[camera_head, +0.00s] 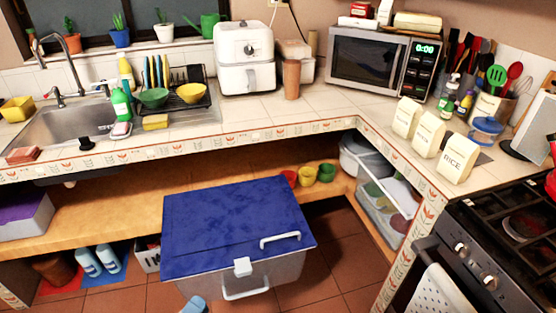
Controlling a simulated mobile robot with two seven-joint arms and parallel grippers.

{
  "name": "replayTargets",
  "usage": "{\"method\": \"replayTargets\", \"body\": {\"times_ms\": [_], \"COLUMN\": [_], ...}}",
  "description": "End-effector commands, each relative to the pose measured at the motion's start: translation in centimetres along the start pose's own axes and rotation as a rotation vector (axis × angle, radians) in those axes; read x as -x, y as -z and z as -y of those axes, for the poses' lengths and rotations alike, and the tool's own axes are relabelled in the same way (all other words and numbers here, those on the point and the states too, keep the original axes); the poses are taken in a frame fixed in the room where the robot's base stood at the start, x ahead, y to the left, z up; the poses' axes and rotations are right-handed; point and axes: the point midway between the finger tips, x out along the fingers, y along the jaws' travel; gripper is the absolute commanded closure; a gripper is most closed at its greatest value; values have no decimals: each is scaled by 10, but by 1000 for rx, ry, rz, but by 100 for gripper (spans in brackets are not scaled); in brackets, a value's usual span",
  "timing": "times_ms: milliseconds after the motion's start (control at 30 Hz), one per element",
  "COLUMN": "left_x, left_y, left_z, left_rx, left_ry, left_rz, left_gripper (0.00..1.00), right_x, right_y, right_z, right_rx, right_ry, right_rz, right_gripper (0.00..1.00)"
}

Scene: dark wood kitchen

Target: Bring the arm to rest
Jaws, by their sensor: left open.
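I see no arm and no gripper of mine that I can make out in the head view. The floor and counter area in front of me shows only kitchen things. A large chest with a blue lid (225,215) stands in the lower middle. Its lid is down, with a white handle (280,238) on top and a white latch (243,266) at the front.
The tiled counter (330,112) runs along the back and right, holding a sink (65,122), white air fryer (246,58), microwave (372,65) and several cream packets (458,160). A stove (500,250) is at the lower right. Red floor (335,275) is bare between chest and stove side.

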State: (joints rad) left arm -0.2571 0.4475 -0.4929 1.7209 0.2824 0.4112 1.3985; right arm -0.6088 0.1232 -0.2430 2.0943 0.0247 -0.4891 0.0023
Motion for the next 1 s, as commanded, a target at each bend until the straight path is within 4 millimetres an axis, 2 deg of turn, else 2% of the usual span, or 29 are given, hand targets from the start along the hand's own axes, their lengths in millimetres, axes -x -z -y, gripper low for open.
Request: {"method": "replayTargets", "body": {"times_ms": [33,200,267,567,800,1000], "left_x": [10,33,39,77,120,154], "left_y": [16,51,47,39,41,48], "left_z": [5,14,16,27,30,28], "left_rx": [-40,-129,-207,-752,-1220,-1527], "left_ry": [20,69,109,359,555,670], "left_rz": [17,65,73,200,414,626], "left_gripper": [60,60,60,60,60,60], "right_x": [1,0,0,-1,1,1], "right_y": [-1,-1,0,2,-1,-2], "right_z": [0,-1,-3,-3,-1,0], "right_rx": [0,2,6,6,3,2], "right_ry": [0,0,-2,-2,0,0], "right_rz": [2,1,-2,-4,2,4], "right_gripper": [57,57,57,57,57,57]}}
